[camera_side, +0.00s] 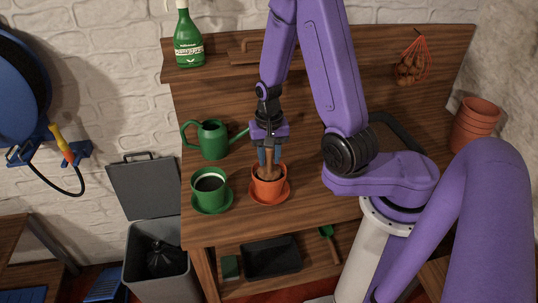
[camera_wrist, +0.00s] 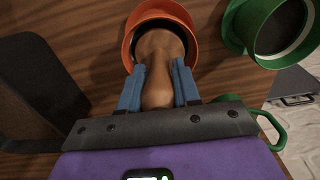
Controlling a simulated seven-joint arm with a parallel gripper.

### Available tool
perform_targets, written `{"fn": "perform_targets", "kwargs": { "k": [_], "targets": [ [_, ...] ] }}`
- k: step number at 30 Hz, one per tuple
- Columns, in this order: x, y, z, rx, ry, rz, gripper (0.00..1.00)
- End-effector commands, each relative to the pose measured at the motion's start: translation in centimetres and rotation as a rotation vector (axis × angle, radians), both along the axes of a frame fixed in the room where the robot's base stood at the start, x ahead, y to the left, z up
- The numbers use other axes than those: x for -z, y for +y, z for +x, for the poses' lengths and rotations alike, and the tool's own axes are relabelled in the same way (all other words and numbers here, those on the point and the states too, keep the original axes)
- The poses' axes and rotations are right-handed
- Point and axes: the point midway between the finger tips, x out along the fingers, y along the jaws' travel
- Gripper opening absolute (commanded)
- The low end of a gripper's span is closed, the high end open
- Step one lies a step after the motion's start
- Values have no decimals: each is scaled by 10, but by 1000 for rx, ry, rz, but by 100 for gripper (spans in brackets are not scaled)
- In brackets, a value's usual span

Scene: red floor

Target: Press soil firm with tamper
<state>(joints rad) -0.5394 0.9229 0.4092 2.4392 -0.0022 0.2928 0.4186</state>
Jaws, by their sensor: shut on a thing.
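The tamper (camera_wrist: 158,62) is a brown wooden tool with a narrow handle and a wider head. My gripper (camera_wrist: 158,88) has its blue fingers shut on the tamper's handle. The tamper (camera_side: 268,172) points down into the orange pot (camera_side: 281,188), with its head inside the rim. The orange pot also shows in the wrist view (camera_wrist: 128,42). Dark soil shows only as a thin strip around the head. Whether the head touches the soil cannot be told. My gripper (camera_side: 268,150) is just above the pot in the side view.
A green pot (camera_side: 197,190) on a saucer stands left of the orange pot. A green watering can (camera_side: 212,140) is behind it. Stacked terracotta pots (camera_side: 474,126) stand at the right. A green bottle (camera_side: 187,42) is on the upper shelf. Bare bench lies in front.

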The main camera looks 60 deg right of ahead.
Motion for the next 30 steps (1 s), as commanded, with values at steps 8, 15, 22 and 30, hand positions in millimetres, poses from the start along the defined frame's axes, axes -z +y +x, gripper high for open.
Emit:
{"fn": "perform_targets", "kwargs": {
  "k": [8, 15, 22, 30],
  "targets": [
    [2, 0, 0, 0, 0, 0, 0],
    [4, 0, 0, 0, 0, 0, 0],
    [7, 0, 0, 0, 1, 1, 0],
    [9, 0, 0, 0, 0, 0, 0]
  ]
}}
